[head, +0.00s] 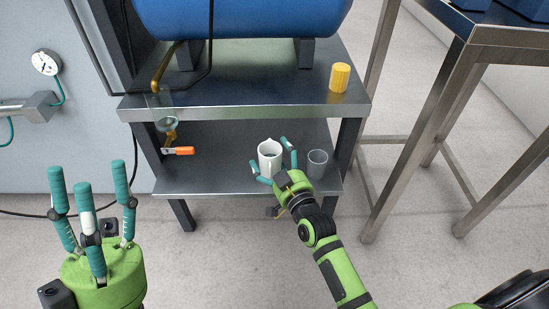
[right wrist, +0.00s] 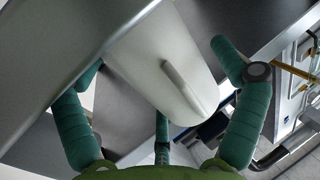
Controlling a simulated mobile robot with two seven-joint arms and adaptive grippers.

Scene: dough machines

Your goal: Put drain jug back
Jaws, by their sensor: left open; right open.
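The drain jug, a white jug with a handle (head: 268,157), stands upright on the lower shelf (head: 220,178) of the metal stand. It also shows in the right wrist view (right wrist: 165,70), large and close, with its handle facing the camera. My right gripper (head: 274,164) is open at the jug, with teal fingers on either side of it; I cannot tell whether they touch it. My left gripper (head: 92,185) is open and empty, fingers pointing up, well left of the stand.
A clear cup (head: 317,161) stands right of the jug. An orange-handled valve (head: 180,151) hangs below a glass bowl (head: 165,112) at the left. A steel table (head: 490,37) stands right.

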